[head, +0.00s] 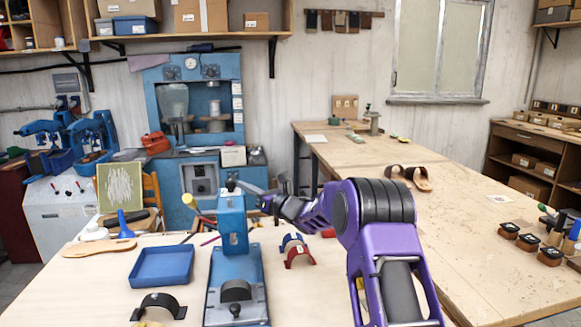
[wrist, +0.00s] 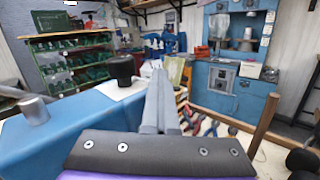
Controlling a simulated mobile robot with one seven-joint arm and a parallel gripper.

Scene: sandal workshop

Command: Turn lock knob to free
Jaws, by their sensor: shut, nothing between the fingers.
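A blue bench press (head: 232,222) stands on the near table. A black knob (head: 231,184), which seems to be the lock knob, sits on its top. In the wrist view the black knob (wrist: 122,68) rises from the blue housing (wrist: 65,140), just left of my fingers. My gripper (head: 242,184) reaches in from the right at the height of the press top. In the wrist view my gripper (wrist: 160,70) is shut and empty, its two grey fingers together. I see no clear contact with the knob. I cannot tell which way the knob is turned.
A metal post (wrist: 34,110) stands on the housing left of the knob. A yellow-ended lever (head: 189,200) juts out left of the press. A blue tray (head: 162,266), a black arched piece (head: 158,304) and a red arched piece (head: 299,256) lie around it.

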